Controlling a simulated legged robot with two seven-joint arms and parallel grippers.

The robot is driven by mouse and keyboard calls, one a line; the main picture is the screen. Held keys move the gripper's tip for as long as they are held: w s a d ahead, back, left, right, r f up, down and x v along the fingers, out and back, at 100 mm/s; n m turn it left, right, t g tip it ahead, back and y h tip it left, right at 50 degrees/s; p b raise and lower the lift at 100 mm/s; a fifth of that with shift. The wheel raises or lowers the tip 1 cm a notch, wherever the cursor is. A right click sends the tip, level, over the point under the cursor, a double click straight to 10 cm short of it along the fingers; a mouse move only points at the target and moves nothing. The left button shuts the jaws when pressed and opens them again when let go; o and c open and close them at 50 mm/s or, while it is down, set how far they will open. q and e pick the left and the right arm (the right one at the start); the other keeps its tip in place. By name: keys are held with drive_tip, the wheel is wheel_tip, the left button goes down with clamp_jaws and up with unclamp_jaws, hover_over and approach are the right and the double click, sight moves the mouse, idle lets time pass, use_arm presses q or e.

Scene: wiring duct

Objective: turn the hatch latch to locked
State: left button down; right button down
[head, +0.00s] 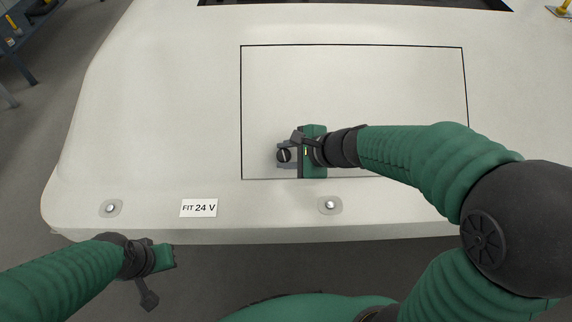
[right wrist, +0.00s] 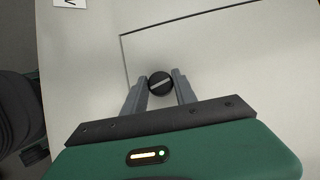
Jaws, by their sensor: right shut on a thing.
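The hatch latch (head: 284,155) is a small round black knob with a pale slot line across it. It sits near the lower left corner of the hatch panel (head: 350,85). My right gripper (head: 286,154) is shut on the latch, one grey finger on each side. In the right wrist view the latch (right wrist: 160,84) lies between the fingertips, its slot line slanting up to the right. The hatch lies flush within its dark outline. My left gripper (head: 165,257) is low at the left, off the front edge, away from the latch; its fingers do not show clearly.
The pale casing (head: 150,120) around the hatch is broad and mostly clear. A "FIT 24 V" label (head: 199,208) and two round fasteners (head: 110,208) (head: 330,205) lie along its front edge. A dark opening (head: 350,4) is at the back.

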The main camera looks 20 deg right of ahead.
drive_tip(key=m+b, duration=0.1)
drive_tip(key=m+t+b, duration=0.1)
drive_tip(key=shift+s+a+f+b, duration=0.1)
drive_tip(key=shift+f+b, duration=0.15)
drive_tip(key=shift+b, duration=0.15)
use_arm(q)
drive_tip(key=x, duration=0.2)
drive_tip(key=s+x, duration=0.1)
drive_tip(key=x, duration=0.1)
drive_tip(key=shift+f+b, duration=0.3)
drive_tip(key=shift+b, duration=0.05)
use_arm(e)
drive_tip(key=shift+r+m+t+h, duration=0.15)
drive_tip(key=shift+m+t+h, duration=0.15)
drive_tip(key=shift+m, duration=0.2)
use_arm(q)
drive_tip(key=shift+a, duration=0.1)
use_arm(e)
drive_tip(key=c, duration=1)
unclamp_jaws()
drive_tip(key=shift+r, duration=0.1)
use_arm(q)
drive_tip(key=shift+r, duration=0.1)
use_arm(e)
drive_tip(key=shift+r, duration=0.1)
